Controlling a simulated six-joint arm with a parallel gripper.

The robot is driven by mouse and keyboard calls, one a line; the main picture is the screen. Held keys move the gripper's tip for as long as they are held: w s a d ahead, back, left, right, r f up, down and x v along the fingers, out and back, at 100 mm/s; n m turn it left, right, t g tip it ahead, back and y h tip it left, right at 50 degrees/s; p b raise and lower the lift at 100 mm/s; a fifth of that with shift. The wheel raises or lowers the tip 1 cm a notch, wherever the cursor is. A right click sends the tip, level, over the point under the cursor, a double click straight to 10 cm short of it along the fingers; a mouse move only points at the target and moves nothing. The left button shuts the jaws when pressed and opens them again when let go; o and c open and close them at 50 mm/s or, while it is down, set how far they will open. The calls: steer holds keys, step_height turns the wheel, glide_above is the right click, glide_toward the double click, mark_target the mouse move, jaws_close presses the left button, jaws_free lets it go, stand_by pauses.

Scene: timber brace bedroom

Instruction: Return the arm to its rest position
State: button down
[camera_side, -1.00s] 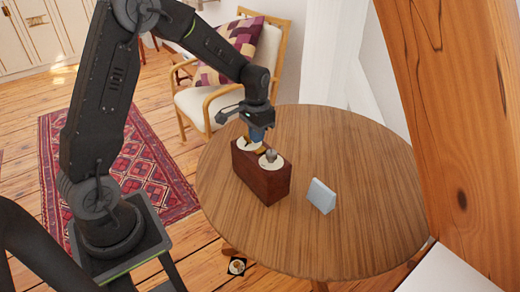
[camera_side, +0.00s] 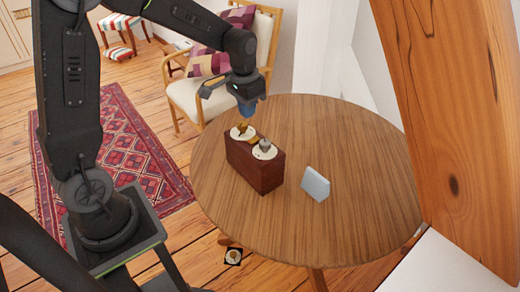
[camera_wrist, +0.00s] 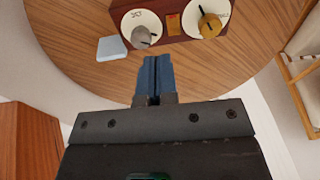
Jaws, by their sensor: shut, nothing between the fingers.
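My gripper (camera_side: 246,108) is shut and empty, with blue fingers pointing down. In the side view it is just above the far-left end of a dark red-brown wooden box (camera_side: 262,174). The box has two white round dials on top, one with a brass knob (camera_side: 242,130) and one with a grey knob (camera_side: 265,146). The fingertips look close to the brass knob in the side view. In the wrist view the closed fingers (camera_wrist: 156,65) show clear table between them and the box (camera_wrist: 171,25), with the brass knob (camera_wrist: 209,25) and grey knob (camera_wrist: 143,38) beyond.
The box stands on a round wooden table (camera_side: 340,235). A small pale blue block (camera_side: 316,184) stands to its right. A thick timber brace (camera_side: 450,120) rises at the right. A cushioned armchair (camera_side: 205,95) is behind the table. The table's right side is clear.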

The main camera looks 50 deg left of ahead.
steer(key=s+d+r+t, duration=0.2)
steer(key=s+d+r, duration=0.2)
steer(key=s, duration=0.5)
steer(key=s+d+r+t, duration=0.2)
steer(key=s+d+r, duration=0.2)
steer(key=s, duration=0.6)
step_height(320, 180, up, 2)
steer(key=shift+s+d+r+t, duration=0.1)
steer(key=shift+s+d+t, duration=0.15)
steer(key=shift+d+t, duration=0.15)
steer(key=c, duration=1.9)
jaws_free()
